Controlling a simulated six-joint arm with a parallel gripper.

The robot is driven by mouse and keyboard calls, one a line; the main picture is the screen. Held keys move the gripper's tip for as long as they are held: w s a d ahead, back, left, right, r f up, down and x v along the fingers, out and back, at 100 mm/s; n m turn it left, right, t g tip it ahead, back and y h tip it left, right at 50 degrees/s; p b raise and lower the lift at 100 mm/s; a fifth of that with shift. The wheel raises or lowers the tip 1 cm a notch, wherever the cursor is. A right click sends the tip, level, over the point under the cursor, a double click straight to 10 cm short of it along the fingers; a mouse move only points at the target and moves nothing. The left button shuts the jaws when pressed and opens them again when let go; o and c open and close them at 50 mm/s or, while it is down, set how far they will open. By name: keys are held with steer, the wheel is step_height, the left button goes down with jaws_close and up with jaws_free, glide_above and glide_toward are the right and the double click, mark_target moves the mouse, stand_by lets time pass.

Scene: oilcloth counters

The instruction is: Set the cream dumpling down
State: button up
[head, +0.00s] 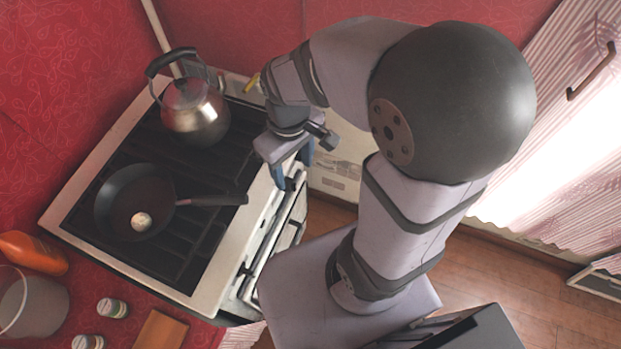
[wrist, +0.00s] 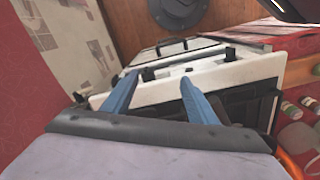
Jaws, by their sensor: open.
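The cream dumpling (head: 141,222) lies in the dark frying pan (head: 113,207), a little below the middle of its base. The pan rests on the stove's left burner area, with its handle pointing right. My gripper (head: 287,184) is beyond the stove's right front edge, well apart from the pan. In the wrist view my gripper's two blue fingers (wrist: 153,88) are spread with nothing between them. The dumpling cannot be made out in the wrist view.
A steel kettle (head: 195,112) stands on the stove (head: 226,262) behind the pan. An orange bottle (head: 33,252), a clear container (head: 30,304), small jars (head: 112,307) and a wooden board (head: 160,331) crowd the red counter at lower left.

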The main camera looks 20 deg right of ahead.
steer(key=s+d+m, duration=0.1)
steer(key=s+d+f+m, duration=0.1)
steer(key=m, duration=0.1)
steer(key=s+m, duration=0.1)
steer(key=s, duration=0.1)
steer(key=shift+d+f, duration=0.25)
steer(key=shift+d, duration=0.15)
steer(key=shift+f, duration=0.1)
